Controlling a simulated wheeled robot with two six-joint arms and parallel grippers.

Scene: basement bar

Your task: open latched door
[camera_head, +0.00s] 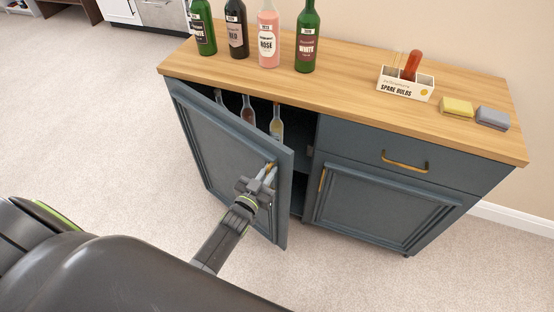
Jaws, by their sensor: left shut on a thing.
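The blue-grey cabinet door (215,145) on the left stands partly open, swung out from the cabinet. My left gripper (268,174) is shut on the door's brass handle (270,165), near the door's free edge. The gripper and the door's edge hide part of the handle. Inside the opening, several bottles (277,125) stand in the dark cabinet. The right-hand door (375,207) of the cabinet is shut and has its own upright brass handle (322,180). My right gripper is not in view.
On the wooden top (340,85) stand several wine bottles (268,35), a box of spare bulbs (405,83), a yellow sponge (457,107) and a grey one (492,117). A shut drawer (410,160) has a brass pull. Carpet (100,120) is clear left of the door.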

